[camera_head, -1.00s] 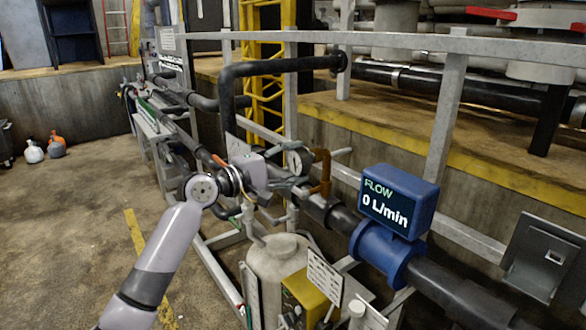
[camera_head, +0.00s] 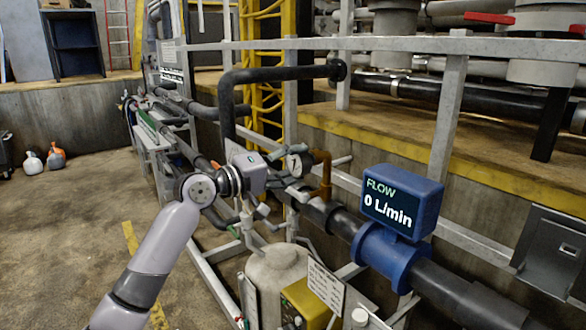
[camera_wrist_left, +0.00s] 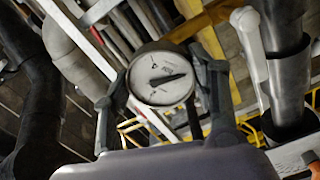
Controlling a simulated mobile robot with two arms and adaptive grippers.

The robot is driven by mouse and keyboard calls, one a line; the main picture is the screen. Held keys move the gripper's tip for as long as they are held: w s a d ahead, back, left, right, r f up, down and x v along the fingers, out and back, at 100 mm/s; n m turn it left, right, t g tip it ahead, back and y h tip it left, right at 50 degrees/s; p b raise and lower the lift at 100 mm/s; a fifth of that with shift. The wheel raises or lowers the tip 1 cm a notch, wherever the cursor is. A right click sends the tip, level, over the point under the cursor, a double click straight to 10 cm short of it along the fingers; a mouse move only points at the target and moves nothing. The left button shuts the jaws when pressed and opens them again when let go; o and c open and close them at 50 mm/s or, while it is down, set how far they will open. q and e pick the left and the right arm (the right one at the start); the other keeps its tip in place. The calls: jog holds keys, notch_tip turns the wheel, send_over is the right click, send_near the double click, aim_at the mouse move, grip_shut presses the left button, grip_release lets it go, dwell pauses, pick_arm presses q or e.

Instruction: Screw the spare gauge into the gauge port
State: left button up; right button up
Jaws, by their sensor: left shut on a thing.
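The gauge (camera_head: 294,164), round with a white dial and a dark needle, is held at the tip of my left gripper (camera_head: 284,165). In the left wrist view the gauge (camera_wrist_left: 161,76) sits between the two dark fingers, which are shut on it, and its face is turned to the camera. In the head view it is just left of the brown elbow pipe (camera_head: 322,172) above the dark main pipe. I cannot make out the gauge port or the gauge's thread, nor whether they touch. My right gripper is in neither view.
A blue flow meter (camera_head: 402,200) reading 0 L/min sits on the dark pipe at right. A grey tank (camera_head: 277,270) and a yellow box (camera_head: 308,302) stand below. A dark bent pipe (camera_head: 228,95) and grey rails surround the arm.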

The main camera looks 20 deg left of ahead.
pick_arm(q)
jog(key=shift+r, duration=0.15)
jog(key=shift+f+m+b, duration=0.2)
jog(key=shift+m+b, duration=0.75)
jog(key=shift+m, duration=0.05)
jog(key=shift+m+b, duration=0.6)
jog(key=shift+m, duration=0.4)
jog(key=shift+r+m, duration=0.15)
jog(key=shift+m, duration=0.35)
jog(key=o, duration=1.2)
jog(key=shift+o, duration=0.2)
jog(key=shift+c, duration=0.3)
